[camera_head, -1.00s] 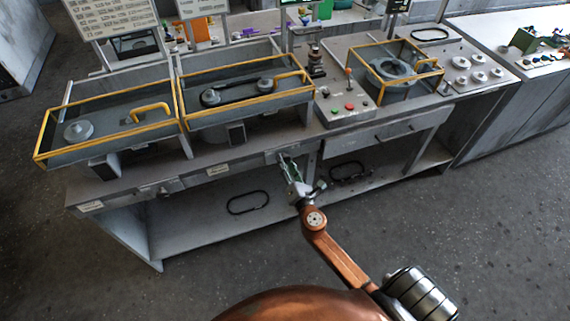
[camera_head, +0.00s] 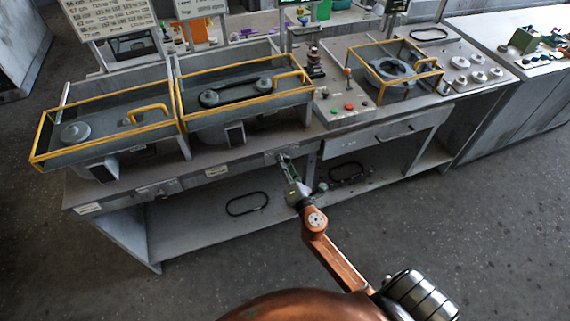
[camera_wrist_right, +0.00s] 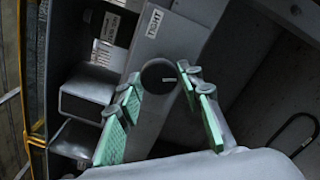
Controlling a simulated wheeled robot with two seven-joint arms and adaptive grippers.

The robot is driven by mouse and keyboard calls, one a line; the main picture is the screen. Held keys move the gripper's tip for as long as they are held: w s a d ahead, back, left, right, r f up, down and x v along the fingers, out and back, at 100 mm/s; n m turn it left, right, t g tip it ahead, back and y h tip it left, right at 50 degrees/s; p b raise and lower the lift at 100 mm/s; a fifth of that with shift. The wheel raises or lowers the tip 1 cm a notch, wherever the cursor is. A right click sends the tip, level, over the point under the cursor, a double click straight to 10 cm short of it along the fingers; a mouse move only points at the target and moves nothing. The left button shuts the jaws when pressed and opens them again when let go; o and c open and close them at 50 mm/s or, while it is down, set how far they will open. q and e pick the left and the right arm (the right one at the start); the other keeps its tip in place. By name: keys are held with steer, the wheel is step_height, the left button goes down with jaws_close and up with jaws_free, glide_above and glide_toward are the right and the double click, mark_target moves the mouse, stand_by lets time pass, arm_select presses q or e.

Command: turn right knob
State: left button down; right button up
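The right knob is a dark round knob (camera_wrist_right: 159,76) with a short white mark, on the grey front face of the bench, below a white label that appears to read RIGHT (camera_wrist_right: 154,23). My right gripper (camera_wrist_right: 160,75) is open, with its green-padded fingers on either side of the knob in the right wrist view. I cannot tell whether the pads touch it. In the head view my right gripper (camera_head: 284,158) is at the front edge of the bench and hides the knob. My left gripper is not in view.
The grey bench (camera_head: 235,165) carries yellow-framed covers (camera_head: 150,118) and a button panel (camera_head: 345,110). A drawer (camera_head: 375,135) is right of my gripper. Black loops (camera_head: 248,203) lie on the lower shelf. The floor in front is clear.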

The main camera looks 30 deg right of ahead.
steer(key=o, duration=0.3)
steer(key=v, duration=1.2)
steer(key=shift+f, duration=0.1)
